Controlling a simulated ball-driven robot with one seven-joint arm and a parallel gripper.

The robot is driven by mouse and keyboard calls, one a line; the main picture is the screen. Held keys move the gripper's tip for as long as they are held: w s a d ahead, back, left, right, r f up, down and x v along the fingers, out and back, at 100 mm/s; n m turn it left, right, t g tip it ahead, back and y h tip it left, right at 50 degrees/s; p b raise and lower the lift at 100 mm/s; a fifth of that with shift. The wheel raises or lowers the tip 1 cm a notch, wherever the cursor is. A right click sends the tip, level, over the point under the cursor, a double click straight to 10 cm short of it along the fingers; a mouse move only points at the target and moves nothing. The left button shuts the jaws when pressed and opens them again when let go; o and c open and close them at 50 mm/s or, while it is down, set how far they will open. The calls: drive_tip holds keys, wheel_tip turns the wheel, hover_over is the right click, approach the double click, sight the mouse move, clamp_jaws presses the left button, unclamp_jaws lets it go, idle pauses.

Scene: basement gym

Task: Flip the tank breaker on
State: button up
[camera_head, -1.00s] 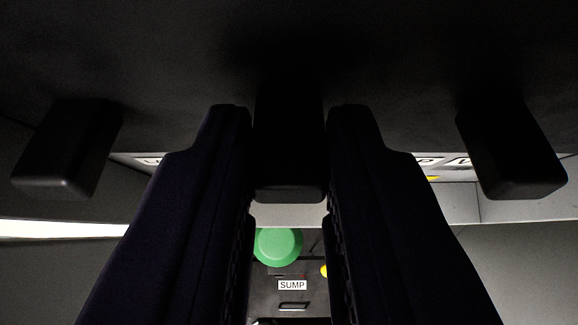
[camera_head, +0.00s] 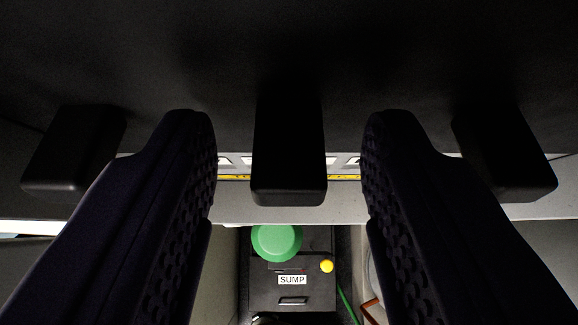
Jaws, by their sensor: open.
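Three black breaker levers stick out from a dark panel (camera_head: 400,60): a left lever (camera_head: 75,155), a middle lever (camera_head: 288,160) and a right lever (camera_head: 505,160). White labels (camera_head: 247,161) show in slivers below the panel edge. Their text is hidden, so I cannot tell which lever is the tank breaker. My gripper (camera_head: 289,118) is open, with one finger on each side of the middle lever and a clear gap on both sides. The fingers partly cover the space between the levers.
Below is a pale ledge with a yellow strip (camera_head: 235,177). Further down a dark box labelled SUMP (camera_head: 292,280) has a green round button (camera_head: 276,242) and a yellow knob (camera_head: 327,266). A green cable (camera_head: 347,300) runs beside it.

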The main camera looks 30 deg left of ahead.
drive_tip(key=b+v, duration=0.2)
drive_tip(key=v, duration=0.5)
drive_tip(key=shift+s, duration=0.2)
drive_tip(key=shift+d+r, duration=0.1)
drive_tip(key=shift+r, duration=0.05)
drive_tip(key=d+r+m+t+h+b, duration=0.1)
drive_tip(key=d+r+m+t+b, duration=0.15)
drive_tip(key=d+b, duration=1.6)
drive_tip(key=s+d+r+m+t+h+b, duration=0.2)
drive_tip(key=s+d+b, duration=0.7)
drive_tip(key=b, duration=1)
drive_tip(key=s+t+h, duration=0.1)
drive_tip(key=s, duration=0.3)
drive_tip(key=shift+s+d+r+m+t+b, duration=0.2)
drive_tip(key=shift+s+m+t+b, duration=0.05)
drive_tip(key=shift+m+t+b, duration=0.15)
drive_tip(key=shift+c, duration=0.5)
